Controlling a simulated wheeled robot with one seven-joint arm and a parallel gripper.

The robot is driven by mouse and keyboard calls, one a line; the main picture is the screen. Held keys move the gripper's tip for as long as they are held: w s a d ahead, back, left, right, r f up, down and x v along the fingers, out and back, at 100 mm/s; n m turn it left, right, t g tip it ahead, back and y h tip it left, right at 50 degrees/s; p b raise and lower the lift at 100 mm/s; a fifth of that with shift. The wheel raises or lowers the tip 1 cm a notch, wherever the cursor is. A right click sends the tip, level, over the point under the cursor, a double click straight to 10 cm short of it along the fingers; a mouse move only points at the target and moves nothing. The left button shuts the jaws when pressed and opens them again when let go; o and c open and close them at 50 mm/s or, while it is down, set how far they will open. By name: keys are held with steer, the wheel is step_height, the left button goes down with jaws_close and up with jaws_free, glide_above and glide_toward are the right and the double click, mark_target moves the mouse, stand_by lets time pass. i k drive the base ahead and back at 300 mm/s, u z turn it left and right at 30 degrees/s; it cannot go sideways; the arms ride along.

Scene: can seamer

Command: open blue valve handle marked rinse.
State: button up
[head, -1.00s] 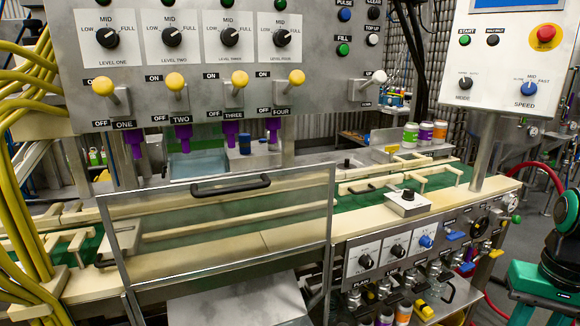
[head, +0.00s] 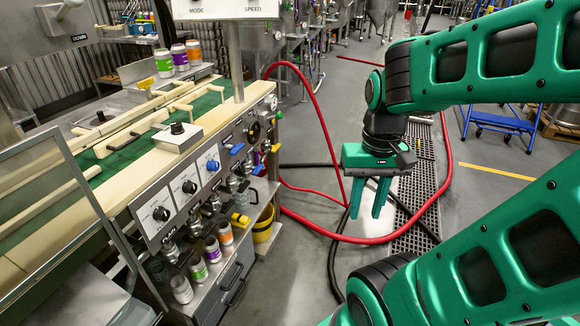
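A blue valve handle (head: 236,149) sits on the front panel of the seamer, to the right of the knobs in the head view. A second blue handle (head: 258,169) sits lower and further right. The labels are too small to read, so I cannot tell which one is marked rinse. My green gripper (head: 367,212) hangs to the right of the machine with its fingers pointing down. The two fingers stand apart with nothing between them. It is well clear of both handles.
Cans stand on the lower shelf, above which valves stick out. A red hose (head: 318,105) loops over the floor between the machine and my arm. A yellow bucket (head: 266,226) stands beside the shelf.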

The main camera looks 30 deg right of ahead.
mark_target(256, 169)
steer(key=z, duration=1.65)
steer(key=k, duration=0.95)
steer(key=u, duration=1.05)
steer(key=i, duration=1.6)
steer(key=z, duration=0.05)
